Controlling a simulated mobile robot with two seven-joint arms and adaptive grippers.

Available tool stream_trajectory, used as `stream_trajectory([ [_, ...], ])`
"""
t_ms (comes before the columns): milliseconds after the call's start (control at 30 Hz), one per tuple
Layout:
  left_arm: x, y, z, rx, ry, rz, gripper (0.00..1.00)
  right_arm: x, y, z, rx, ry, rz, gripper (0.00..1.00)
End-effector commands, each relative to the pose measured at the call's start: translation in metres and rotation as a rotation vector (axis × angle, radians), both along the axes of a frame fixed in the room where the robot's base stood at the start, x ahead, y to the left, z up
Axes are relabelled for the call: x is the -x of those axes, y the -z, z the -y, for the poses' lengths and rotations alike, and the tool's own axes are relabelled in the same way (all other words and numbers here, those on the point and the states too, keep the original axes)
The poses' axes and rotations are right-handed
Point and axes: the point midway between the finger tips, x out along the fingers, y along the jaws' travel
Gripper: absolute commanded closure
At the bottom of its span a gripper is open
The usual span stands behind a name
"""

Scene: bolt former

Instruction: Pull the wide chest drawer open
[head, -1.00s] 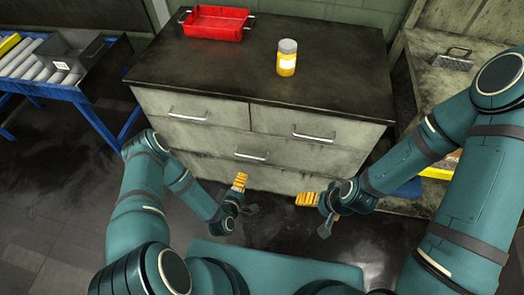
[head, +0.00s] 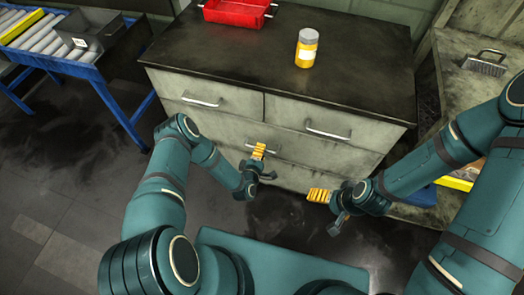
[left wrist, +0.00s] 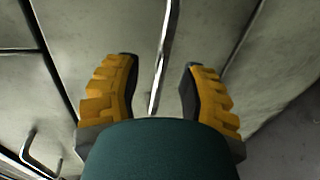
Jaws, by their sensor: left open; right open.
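The grey chest (head: 160,83) stands ahead, with two smaller drawers above a wide drawer (head: 335,157). The wide drawer looks shut, its front flush with the chest. Its bar handle (head: 286,153) is partly hidden behind my left gripper (head: 258,158). In the left wrist view my left gripper (left wrist: 158,68) is open, and the metal handle (left wrist: 163,60) runs between its two yellow fingers without visible contact. How deep the handle sits between them I cannot tell. My right gripper (head: 320,195) is open and empty, low in front of the chest's right part.
A red tray (head: 236,12) and a yellow jar (head: 307,48) stand on the chest top. A blue-framed roller conveyor (head: 110,95) with a grey bin (head: 85,35) is at the left. A workbench (head: 450,110) with a brush (head: 486,63) is at the right. Floor shows at the left.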

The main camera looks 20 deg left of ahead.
Motion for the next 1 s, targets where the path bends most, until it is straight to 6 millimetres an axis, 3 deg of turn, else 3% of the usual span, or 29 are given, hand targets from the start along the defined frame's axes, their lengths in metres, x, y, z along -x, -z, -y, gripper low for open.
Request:
stream_trajectory([
  [200, -0.018, 0.004, 0.001, -0.001, 0.000, -0.001, 0.59, -0.001, 0.005, 0.000, 0.000, 0.001, 0.003, 0.10],
  [533, -0.020, 0.004, 0.001, 0.000, 0.000, -0.001, 0.56, -0.001, 0.005, 0.000, 0.000, 0.001, 0.003, 0.10],
  [667, -0.020, 0.004, 0.001, 0.000, 0.000, -0.001, 1.00, -0.001, 0.005, 0.000, 0.000, 0.001, 0.003, 0.10],
  [1000, -0.013, 0.004, -0.001, 0.000, 0.000, -0.003, 1.00, -0.001, 0.003, 0.000, 0.000, 0.001, 0.002, 0.10],
])
